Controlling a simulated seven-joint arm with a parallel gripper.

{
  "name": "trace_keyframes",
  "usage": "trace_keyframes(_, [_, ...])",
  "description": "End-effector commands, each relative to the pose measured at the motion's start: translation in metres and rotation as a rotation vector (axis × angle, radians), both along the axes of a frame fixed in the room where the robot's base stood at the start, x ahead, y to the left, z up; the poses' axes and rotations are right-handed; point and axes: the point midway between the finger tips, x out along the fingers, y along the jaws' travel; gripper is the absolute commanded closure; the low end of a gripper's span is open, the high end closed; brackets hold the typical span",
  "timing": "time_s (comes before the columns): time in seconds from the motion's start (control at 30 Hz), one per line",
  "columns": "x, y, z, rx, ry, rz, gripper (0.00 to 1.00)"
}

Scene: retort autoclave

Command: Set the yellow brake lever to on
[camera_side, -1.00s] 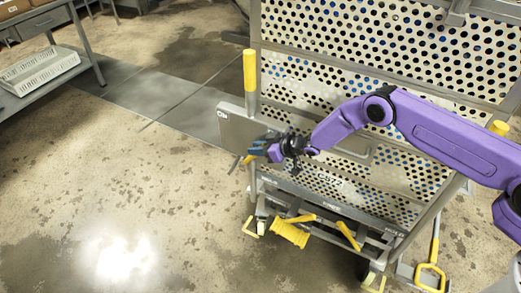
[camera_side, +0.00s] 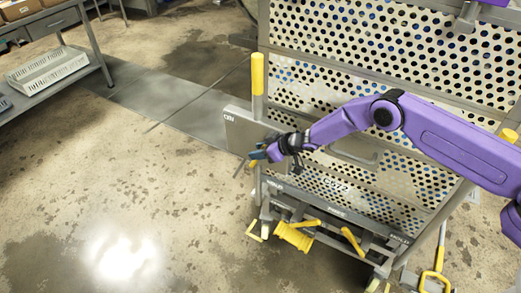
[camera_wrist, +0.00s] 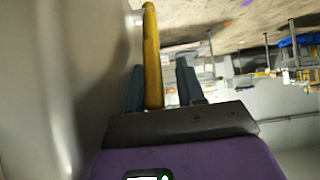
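My gripper (camera_side: 254,160) is at the left end of my arm, low in front of the cart's left side in the side view. In the wrist view a yellow bar (camera_wrist: 152,50) stands between my two fingers. It is close to the left finger, with a gap to the right finger, so my gripper is open around it. In the side view only a bit of yellow shows at my fingers, so I cannot tell for sure that it is the brake lever. Other yellow parts sit low on the cart, including a wide yellow piece (camera_side: 293,237) and a yellow bar (camera_side: 352,240).
The cart has a perforated panel (camera_side: 370,60) and a yellow-topped post (camera_side: 258,75) above my gripper. A grey plate (camera_side: 240,128) is right behind my gripper. The floor to the left is open up to a bench holding a white tray (camera_side: 48,70).

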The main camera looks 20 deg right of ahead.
Motion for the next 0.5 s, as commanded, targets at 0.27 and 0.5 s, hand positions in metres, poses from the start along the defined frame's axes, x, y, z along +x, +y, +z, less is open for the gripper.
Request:
trace_keyframes(0.27, [0.003,-0.009,0.005,0.002,-0.001,-0.015,0.57])
trace_keyframes(0.5, [-0.007,-0.018,0.015,0.002,-0.001,-0.013,0.57])
